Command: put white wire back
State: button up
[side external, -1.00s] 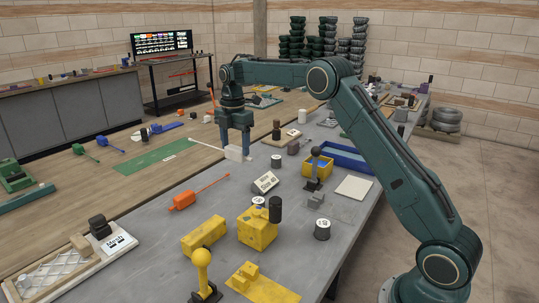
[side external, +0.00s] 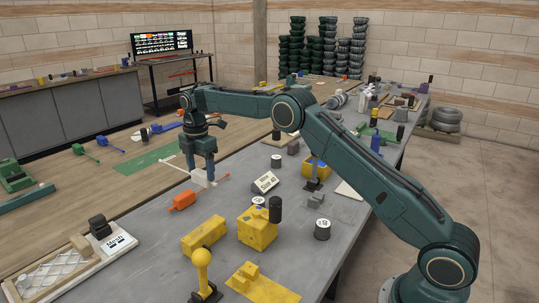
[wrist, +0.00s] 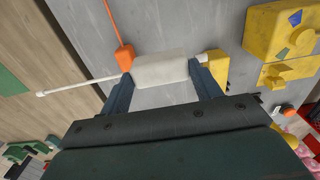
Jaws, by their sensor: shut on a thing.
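The white wire is a white block (wrist: 160,69) with a thin white rod (wrist: 85,82) sticking out to the left in the wrist view. My gripper (side external: 202,171) is shut on the white block, one finger at each end. In the side view the block (side external: 203,182) is between the fingertips, just behind the orange wire's block (side external: 183,201). The rod points up and left in that view. I cannot tell how high the block is above the grey table (side external: 150,270).
The orange wire's thin rod passes close to my gripper. A yellow block (side external: 204,238), a yellow cube (side external: 257,235) and a label block (side external: 265,182) stand nearby. A green mat (side external: 140,160) lies to the left. A board with wire mesh (side external: 52,272) is at front left.

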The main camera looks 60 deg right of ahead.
aim_at(203, 186)
jog(key=shift+f, duration=2.8)
jog(key=shift+f, duration=0.5)
jog(key=o, duration=1.1)
jog(key=shift+c, duration=0.2)
jog(key=shift+r, duration=0.1)
notch_tip(203, 186, up, 12)
jog(key=shift+f, duration=0.2)
jog(key=shift+r, duration=0.6)
